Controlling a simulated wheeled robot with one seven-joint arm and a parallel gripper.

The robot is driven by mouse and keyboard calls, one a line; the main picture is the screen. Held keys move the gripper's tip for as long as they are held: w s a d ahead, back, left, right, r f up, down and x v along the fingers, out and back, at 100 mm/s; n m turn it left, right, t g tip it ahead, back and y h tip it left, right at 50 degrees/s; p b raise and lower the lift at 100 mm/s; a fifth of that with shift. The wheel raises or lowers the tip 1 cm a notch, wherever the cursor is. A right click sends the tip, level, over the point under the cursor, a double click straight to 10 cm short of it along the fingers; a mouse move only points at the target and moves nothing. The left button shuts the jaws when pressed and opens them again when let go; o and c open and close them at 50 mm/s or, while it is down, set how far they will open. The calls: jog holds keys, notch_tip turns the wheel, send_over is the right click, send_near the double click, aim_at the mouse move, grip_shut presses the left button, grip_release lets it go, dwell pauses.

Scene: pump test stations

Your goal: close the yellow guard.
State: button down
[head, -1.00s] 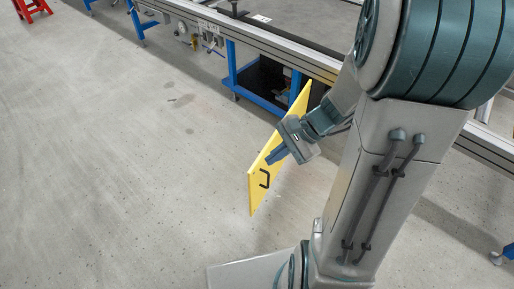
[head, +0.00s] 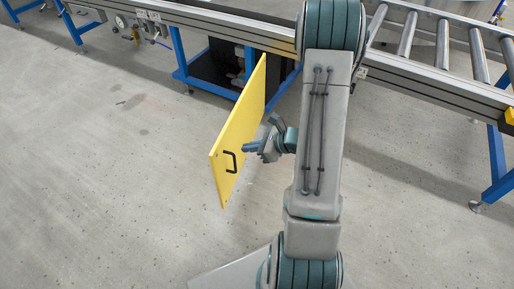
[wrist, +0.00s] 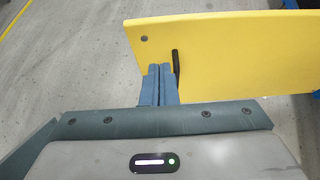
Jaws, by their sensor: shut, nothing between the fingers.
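The yellow guard (head: 238,130) is a flat panel standing open, swung out from the blue-legged station frame into the aisle. A black handle (head: 231,162) sits near its free edge. My gripper (head: 247,148) is shut and empty, close to the guard's right-hand face beside the handle. In the wrist view the guard (wrist: 230,50) fills the upper right, and the closed fingertips (wrist: 160,70) lie just left of the black handle (wrist: 176,67). I cannot tell whether the fingers touch the panel.
The dark opening of the station (head: 220,62) is behind the guard, under a long rail bench (head: 200,18). A roller conveyor (head: 442,45) runs to the right. The grey floor (head: 110,170) left of the guard is clear.

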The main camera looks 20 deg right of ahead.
aim_at(219, 147)
jog(key=x, duration=0.2)
jog(key=b+x, duration=0.1)
jog(key=x, duration=0.1)
jog(key=r+b+x, duration=0.1)
jog(key=x, duration=0.2)
jog(key=shift+w+a, duration=0.3)
jog(key=shift+w+a+r, duration=0.1)
jog(key=shift+w+a, duration=0.2)
jog(key=shift+a, duration=0.05)
jog(key=shift+w, duration=0.1)
